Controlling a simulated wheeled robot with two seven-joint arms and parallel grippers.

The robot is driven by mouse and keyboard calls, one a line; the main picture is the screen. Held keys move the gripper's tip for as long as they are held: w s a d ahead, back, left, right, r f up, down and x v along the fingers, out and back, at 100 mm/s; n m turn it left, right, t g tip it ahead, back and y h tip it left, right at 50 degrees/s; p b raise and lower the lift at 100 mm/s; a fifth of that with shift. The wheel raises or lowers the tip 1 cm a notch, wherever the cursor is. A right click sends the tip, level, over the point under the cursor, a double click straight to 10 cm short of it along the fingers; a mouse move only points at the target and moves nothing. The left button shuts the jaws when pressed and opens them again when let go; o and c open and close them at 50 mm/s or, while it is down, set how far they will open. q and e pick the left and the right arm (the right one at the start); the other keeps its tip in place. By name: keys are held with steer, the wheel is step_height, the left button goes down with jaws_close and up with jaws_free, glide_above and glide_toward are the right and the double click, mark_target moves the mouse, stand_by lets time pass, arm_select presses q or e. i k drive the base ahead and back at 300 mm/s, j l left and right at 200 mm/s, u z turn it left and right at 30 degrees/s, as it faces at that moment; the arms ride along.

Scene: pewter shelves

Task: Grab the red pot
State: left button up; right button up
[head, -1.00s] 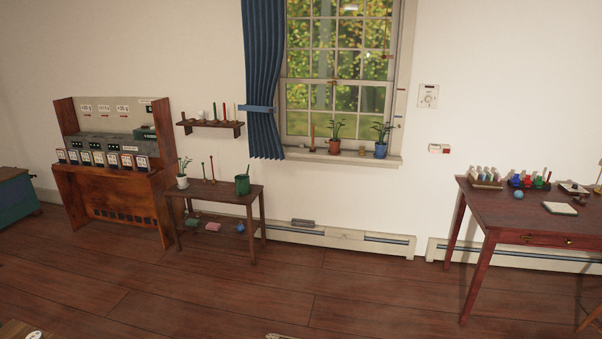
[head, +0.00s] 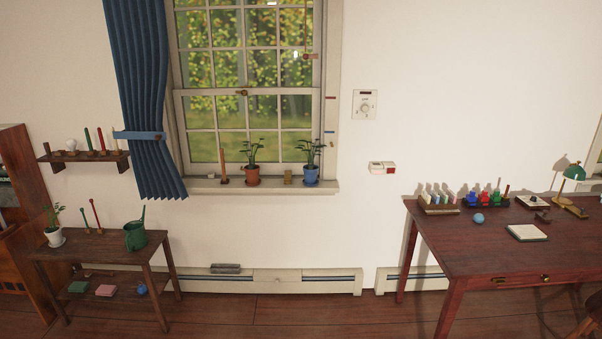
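The red pot (head: 252,176) is a terracotta-red pot with a green plant in it. It stands upright on the window sill (head: 210,187), left of a blue pot (head: 312,177) that also holds a plant. A small tan block (head: 288,177) sits between the two pots, and a thin brown upright piece (head: 223,168) stands left of the red pot. Neither of my grippers shows in the head view.
A small wooden table (head: 155,244) with a white pot (head: 55,237) and a green watering can (head: 135,236) stands below left of the sill. A red-brown desk (head: 470,252) stands at right. A low heater (head: 300,281) runs along the wall; floor between is clear.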

mark_target(251, 171)
steer(key=i, duration=1.7)
